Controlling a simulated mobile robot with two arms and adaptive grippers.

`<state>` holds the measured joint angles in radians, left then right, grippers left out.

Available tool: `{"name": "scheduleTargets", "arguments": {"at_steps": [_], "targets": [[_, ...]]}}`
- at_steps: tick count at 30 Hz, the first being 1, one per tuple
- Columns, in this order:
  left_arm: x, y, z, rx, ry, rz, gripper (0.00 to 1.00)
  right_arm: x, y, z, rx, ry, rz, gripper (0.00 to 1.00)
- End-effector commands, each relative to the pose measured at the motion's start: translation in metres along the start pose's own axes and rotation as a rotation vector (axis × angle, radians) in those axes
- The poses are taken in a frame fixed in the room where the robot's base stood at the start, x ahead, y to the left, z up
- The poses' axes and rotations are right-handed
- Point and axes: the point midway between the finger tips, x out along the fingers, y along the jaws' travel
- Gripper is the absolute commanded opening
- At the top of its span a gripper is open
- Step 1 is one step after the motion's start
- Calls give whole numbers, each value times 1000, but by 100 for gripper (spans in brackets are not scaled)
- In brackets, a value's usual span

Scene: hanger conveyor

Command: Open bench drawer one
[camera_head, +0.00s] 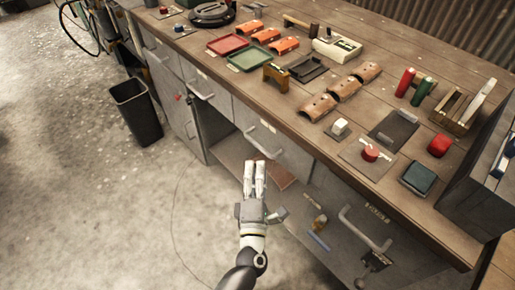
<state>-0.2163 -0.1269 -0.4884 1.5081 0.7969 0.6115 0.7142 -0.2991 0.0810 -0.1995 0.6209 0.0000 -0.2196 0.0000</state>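A wooden-topped workbench (300,112) runs diagonally across the view. Its front has grey drawer fronts with bar handles: one at the far left (163,58), one in the middle (208,94) and one nearer (272,146). These three look closed. I cannot read which is drawer one. My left gripper (257,180) is in front of the nearer drawer, over the open lower space. Its two long fingers lie side by side and its thumb is spread to the right. It is open and empty, and does not clearly touch a handle. My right gripper is not in view.
A larger grey front with a handle (365,231) is at the lower right; a blue rod (318,241) lies beside it. Trays, tools and red and green cylinders crowd the benchtop. A black bin (137,111) stands left. The concrete floor (85,200) is clear.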

Motion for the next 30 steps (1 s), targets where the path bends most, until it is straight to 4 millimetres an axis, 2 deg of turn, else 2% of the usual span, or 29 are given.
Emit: {"name": "scheduleTargets", "arguments": {"at_steps": [1, 6, 12, 18, 26, 30], "targets": [[12, 2, 0, 0, 0, 3, 32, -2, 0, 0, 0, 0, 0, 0], [42, 1, 1, 3, -1, 2, 32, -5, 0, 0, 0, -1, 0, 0], [67, 0, 0, 3, -1, -1, 32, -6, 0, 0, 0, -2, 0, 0], [77, -1, 0, 3, -2, -2, 32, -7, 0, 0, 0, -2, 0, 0], [77, -1, 0, 3, -2, -3, 32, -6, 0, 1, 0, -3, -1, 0], [77, -1, 0, 3, -2, -2, 14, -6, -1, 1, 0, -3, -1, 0]]}}
